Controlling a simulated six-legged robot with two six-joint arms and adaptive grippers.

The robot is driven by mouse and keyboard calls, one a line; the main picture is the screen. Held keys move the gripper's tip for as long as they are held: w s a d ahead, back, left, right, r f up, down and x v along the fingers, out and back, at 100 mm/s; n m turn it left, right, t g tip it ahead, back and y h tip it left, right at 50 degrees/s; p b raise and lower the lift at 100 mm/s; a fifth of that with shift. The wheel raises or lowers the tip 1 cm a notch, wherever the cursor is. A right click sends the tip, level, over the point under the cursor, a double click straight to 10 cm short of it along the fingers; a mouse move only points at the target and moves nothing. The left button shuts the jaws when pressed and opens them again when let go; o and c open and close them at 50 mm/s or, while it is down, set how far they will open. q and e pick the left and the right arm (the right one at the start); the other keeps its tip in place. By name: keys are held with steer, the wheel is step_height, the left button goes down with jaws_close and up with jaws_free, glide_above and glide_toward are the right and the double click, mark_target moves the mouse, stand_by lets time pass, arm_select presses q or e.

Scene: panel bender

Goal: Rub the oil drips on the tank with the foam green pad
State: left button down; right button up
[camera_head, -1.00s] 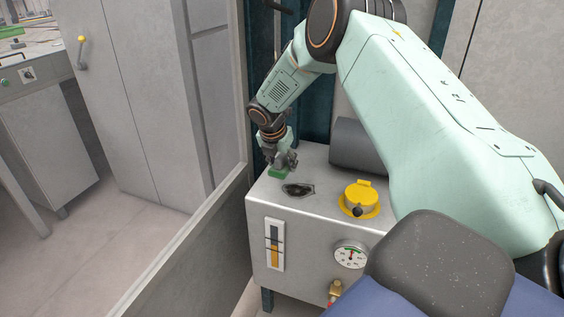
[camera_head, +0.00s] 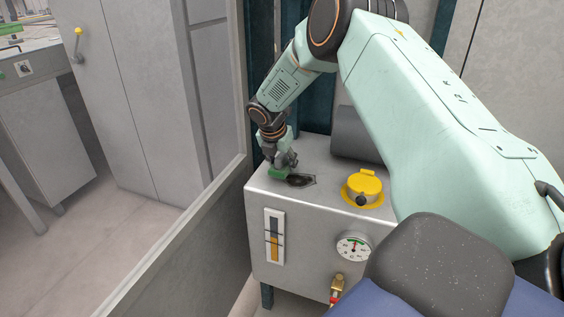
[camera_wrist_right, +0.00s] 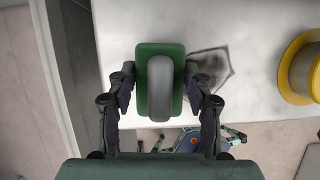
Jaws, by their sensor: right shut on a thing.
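The grey tank (camera_head: 335,215) stands at the centre of the head view. A dark oil patch (camera_head: 302,181) lies on its top; it also shows in the right wrist view (camera_wrist_right: 218,66). My right gripper (camera_head: 284,166) is shut on the foam green pad (camera_head: 277,174), holding it by its grey grip (camera_wrist_right: 159,88) in the right wrist view. The pad is at the left edge of the oil patch and covers part of it in the wrist view. I cannot tell whether the pad touches the tank top. My left gripper is not in view.
A yellow filler cap (camera_head: 363,187) sits on the tank top, right of the oil patch. A round gauge (camera_head: 353,246), a level sight (camera_head: 274,237) and a brass valve (camera_head: 338,284) are on the tank front. A grey partition (camera_head: 190,245) stands close on the left.

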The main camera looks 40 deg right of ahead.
mark_target(296, 177)
steer(key=shift+f, duration=0.3)
steer(key=shift+f+b, duration=0.3)
steer(key=shift+f, duration=0.4)
stand_by(0.3)
steer(key=shift+s, duration=0.1)
steer(key=shift+s+d+r+p, duration=0.1)
steer(key=shift+s+d+p, duration=0.15)
steer(key=shift+s+p, duration=0.35)
steer(key=shift+s+d+p, duration=0.3)
steer(key=shift+s+p, duration=0.25)
steer(key=shift+p, duration=0.1)
steer(key=shift+s+d+p, duration=0.3)
steer(key=shift+s+p, duration=0.25)
steer(key=shift+p, duration=0.1)
